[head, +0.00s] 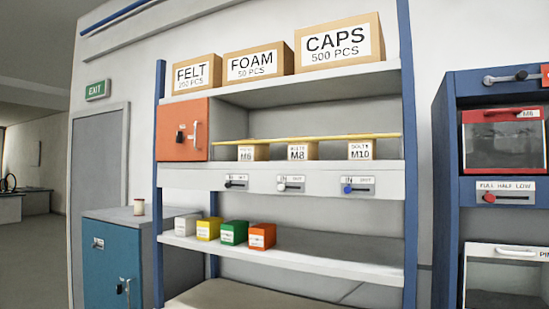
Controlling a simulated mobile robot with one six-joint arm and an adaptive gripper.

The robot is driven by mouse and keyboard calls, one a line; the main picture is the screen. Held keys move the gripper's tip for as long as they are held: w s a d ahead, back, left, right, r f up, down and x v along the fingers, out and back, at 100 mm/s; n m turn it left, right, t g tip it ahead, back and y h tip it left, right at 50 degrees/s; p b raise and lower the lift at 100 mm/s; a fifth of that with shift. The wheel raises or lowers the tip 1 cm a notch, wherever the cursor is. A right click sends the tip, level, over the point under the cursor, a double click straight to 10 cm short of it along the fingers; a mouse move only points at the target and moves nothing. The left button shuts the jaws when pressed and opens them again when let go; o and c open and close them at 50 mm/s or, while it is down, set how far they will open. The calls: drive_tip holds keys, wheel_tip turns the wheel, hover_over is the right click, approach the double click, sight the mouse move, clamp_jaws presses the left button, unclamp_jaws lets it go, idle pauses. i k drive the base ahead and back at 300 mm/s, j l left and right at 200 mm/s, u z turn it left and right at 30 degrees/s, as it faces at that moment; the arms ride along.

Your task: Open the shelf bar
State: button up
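The shelf bar is a thin yellow bar (325,137) that runs nearly level across the open bay of the middle shelf (205,173). Its left end lies beside the orange cabinet (181,145). Its right end reaches the blue right post (407,120). It passes in front of the upper part of small boxes marked M6 (247,153), M8 (299,151) and M10 (360,150). How its ends are fixed is too small to tell. My gripper is not in view.
Three sliders sit on the shelf's front face, with black (232,183), white (283,185) and blue (348,188) knobs. Several coloured boxes stand on the lower shelf (290,261). A teal cabinet (105,265) is at left, a blue rack (450,150) at right.

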sight(313, 139)
drive_tip(key=i+j, duration=0.1)
drive_tip(key=i, duration=0.45)
drive_tip(key=i+j, duration=0.15)
drive_tip(key=i, duration=0.45)
